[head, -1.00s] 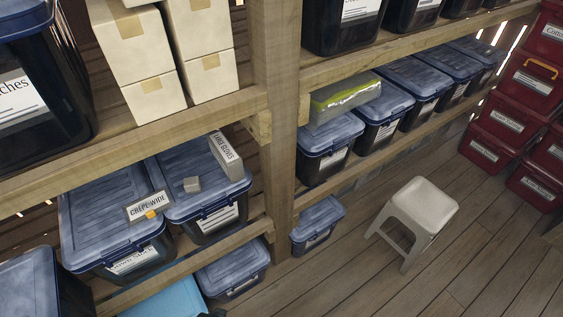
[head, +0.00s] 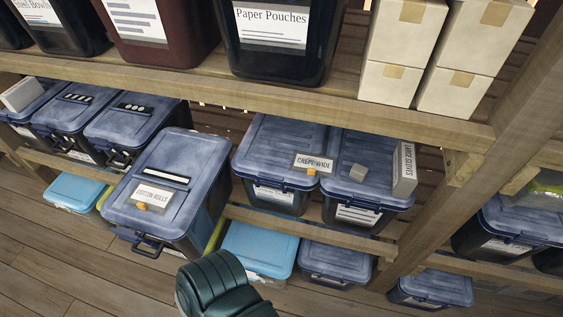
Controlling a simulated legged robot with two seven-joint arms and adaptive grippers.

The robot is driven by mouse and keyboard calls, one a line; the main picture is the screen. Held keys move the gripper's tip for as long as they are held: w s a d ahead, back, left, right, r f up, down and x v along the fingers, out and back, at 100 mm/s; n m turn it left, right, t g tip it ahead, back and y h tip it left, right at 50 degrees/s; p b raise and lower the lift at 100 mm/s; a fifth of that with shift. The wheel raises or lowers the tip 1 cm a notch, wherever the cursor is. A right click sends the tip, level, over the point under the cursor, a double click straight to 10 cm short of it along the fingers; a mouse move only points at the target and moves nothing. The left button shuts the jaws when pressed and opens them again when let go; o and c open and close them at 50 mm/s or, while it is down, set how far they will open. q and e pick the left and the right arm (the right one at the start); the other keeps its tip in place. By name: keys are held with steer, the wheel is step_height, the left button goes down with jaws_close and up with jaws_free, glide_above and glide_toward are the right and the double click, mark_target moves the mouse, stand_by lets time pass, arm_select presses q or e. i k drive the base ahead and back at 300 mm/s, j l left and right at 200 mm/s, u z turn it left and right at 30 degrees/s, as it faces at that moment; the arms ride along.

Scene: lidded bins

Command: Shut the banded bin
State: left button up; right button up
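A dark bin with a blue lid (head: 185,152) juts out from the lower shelf at left centre. Its lid carries a black strip with a white band (head: 166,175), which fits the banded bin. The lid lies over the bin; I cannot tell whether it is fully seated. A dark latch or handle (head: 147,245) sticks out at its front edge. A small clear pack labelled Cotton Rolls (head: 152,196), with an orange tab, lies on the lid. No fingers of my left or right gripper show.
The upper shelf beam (head: 250,103) overhangs. Floor (head: 70,265) is clear at lower left.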

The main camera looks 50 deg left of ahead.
mark_target(192, 247)
steer(key=u, duration=3.25)
